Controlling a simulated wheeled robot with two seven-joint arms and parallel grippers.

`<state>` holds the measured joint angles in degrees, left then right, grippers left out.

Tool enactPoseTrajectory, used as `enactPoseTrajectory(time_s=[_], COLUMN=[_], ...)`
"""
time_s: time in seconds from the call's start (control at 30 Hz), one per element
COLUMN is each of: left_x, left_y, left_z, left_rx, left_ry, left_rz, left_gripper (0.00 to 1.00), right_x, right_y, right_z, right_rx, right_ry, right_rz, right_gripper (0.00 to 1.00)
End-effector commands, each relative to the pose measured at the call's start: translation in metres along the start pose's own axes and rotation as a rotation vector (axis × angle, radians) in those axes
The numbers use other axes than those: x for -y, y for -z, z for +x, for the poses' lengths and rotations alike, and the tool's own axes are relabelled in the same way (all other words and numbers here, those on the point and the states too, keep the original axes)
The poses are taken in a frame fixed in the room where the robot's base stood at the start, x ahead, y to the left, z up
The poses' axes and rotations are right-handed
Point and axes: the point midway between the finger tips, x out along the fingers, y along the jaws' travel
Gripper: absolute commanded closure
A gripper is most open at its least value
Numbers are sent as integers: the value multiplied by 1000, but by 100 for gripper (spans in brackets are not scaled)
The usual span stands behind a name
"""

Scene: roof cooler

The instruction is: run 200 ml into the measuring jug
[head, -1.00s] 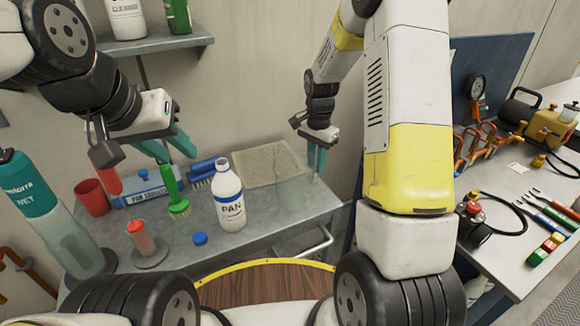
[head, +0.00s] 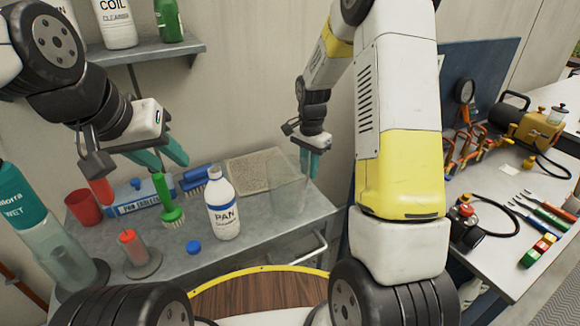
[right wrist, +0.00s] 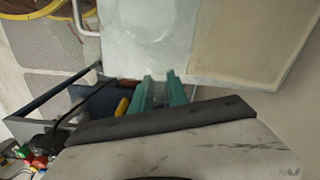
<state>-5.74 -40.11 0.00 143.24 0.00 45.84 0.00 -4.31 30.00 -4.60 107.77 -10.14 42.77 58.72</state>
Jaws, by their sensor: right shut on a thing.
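A clear measuring jug (head: 288,197) is at the right end of the grey bench, faint against it. My right gripper (head: 311,168) points down at its rim and is shut on it. In the right wrist view the teal fingertips (right wrist: 160,88) meet the lower edge of a pale see-through shape. I cannot tell whether the jug's base touches the bench. My left gripper (head: 160,160) is open and empty above the back of the bench. A white PAN bottle (head: 223,205) stands upright mid-bench, and a blue cap (head: 193,247) lies beside it.
A teal-topped bottle (head: 22,205) stands left, near an orange-topped item (head: 130,247). The right-hand table (head: 495,248) holds tools and gauges.

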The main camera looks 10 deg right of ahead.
Motion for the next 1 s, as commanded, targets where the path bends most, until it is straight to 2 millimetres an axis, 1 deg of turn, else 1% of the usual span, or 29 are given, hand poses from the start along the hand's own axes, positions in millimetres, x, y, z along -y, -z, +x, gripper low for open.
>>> enactPoseTrajectory(time_s=[0.13,0.23,0.4,0.57,0.8,1.0], left_x=[0,0,0,0,0,0], left_y=[0,0,0,0,0,0], left_z=[0,0,0,0,0,0], left_rx=[0,0,0,0,0,0], left_ry=[0,0,0,0,0,0], left_rz=[0,0,0,0,0,0], left_gripper=[64,64,64,64,64,64], right_x=[0,0,1,-26,-75,-104], right_y=[0,0,0,23,67,93], right_z=[-5,-13,-36,-39,-45,-48], right_rx=[-1,-1,-3,0,-1,1], right_ry=[1,1,3,0,0,0], right_rz=[0,0,0,7,7,4], right_gripper=[100,100,100,100,100,100])
